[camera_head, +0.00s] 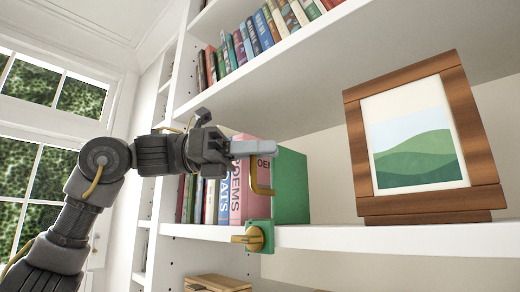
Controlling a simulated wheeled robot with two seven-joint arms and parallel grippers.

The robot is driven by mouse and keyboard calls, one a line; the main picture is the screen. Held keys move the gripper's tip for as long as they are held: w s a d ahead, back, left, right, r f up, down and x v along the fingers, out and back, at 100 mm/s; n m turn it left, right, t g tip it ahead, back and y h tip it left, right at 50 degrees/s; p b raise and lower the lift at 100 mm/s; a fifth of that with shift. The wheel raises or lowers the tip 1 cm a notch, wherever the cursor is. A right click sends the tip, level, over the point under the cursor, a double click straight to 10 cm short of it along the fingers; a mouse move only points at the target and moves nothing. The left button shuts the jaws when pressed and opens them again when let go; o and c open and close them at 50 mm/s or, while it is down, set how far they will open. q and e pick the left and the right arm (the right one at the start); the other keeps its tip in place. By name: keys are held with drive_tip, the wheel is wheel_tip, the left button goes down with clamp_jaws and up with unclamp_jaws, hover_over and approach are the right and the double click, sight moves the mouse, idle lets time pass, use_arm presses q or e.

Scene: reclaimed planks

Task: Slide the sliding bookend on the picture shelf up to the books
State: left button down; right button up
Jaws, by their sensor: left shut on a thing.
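The sliding bookend (292,188) is a green upright block on the picture shelf (380,238), with a curved brass handle (252,178) on its front. A green plate with a brass knob (254,237) sits at the shelf's front edge below it. The books (237,200), including a pink one lettered POEMS, stand upright to its left. The bookend is close to the pink book; I cannot tell whether they touch. My left gripper (262,148) comes from the left, in front of the books, shut on the upper end of the handle. My right gripper is out of view.
A wood-framed landscape picture (420,140) stands on the same shelf to the right, with a bare stretch of shelf between it and the bookend. Wooden boards (216,283) lie lower down. A window is at left.

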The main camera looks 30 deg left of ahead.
use_arm(q)
drive_tip(key=w+a, duration=0.2)
drive_tip(key=a, duration=0.4)
drive_tip(key=c, duration=1.6)
unclamp_jaws()
drive_tip(key=shift+d, duration=0.2)
drive_tip(key=shift+o, duration=0.6)
drive_tip(key=shift+w+d, duration=0.1)
drive_tip(key=shift+w, duration=0.1)
drive_tip(key=shift+s, duration=0.1)
drive_tip(key=v, duration=1)
drive_tip(key=shift+a, duration=0.35)
drive_tip(key=shift+f, duration=0.1)
